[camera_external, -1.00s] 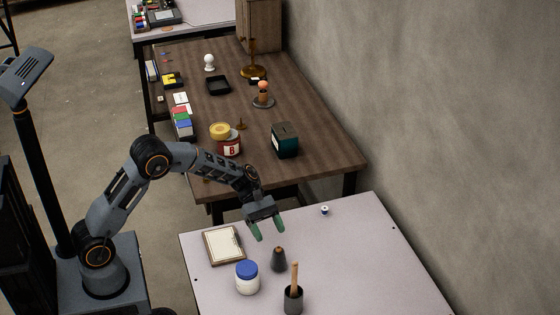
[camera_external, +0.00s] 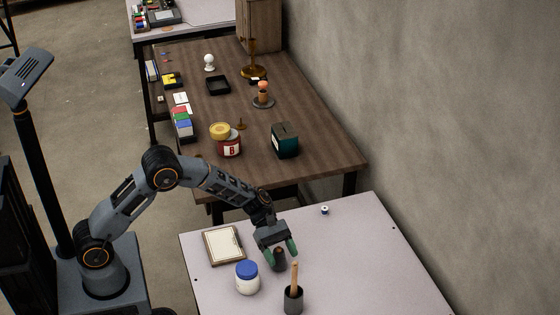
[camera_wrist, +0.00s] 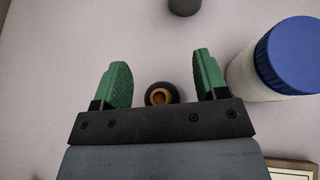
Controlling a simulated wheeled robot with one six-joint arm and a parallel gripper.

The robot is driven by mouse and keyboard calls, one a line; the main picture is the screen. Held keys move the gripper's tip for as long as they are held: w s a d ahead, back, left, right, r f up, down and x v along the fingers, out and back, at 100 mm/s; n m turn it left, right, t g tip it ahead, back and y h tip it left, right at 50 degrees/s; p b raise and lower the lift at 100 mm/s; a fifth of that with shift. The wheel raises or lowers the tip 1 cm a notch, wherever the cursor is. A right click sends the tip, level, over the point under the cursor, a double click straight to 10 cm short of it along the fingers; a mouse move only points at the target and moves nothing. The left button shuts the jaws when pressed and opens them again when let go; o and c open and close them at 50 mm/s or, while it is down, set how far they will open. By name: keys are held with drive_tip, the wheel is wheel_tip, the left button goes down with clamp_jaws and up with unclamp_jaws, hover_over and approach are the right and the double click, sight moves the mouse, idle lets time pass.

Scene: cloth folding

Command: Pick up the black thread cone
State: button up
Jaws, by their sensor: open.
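The black thread cone (camera_external: 279,260) stands upright on the pale table in the external view, partly hidden by my gripper. In the wrist view the cone (camera_wrist: 161,95) shows from above, with a brown ring at its top. My gripper (camera_external: 282,258) is open, with its green fingers pointing down. In the wrist view the fingers (camera_wrist: 163,85) are on either side of the cone, with a gap to each side. No contact with the cone shows.
A white jar with a blue lid (camera_external: 247,278) stands left of the cone. A dark cup with a wooden handle (camera_external: 293,298) stands in front. A framed board (camera_external: 223,245) lies at the left and a small spool (camera_external: 324,210) at the back. The table's right side is clear.

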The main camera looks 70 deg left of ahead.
drive_tip(key=c, duration=1.1)
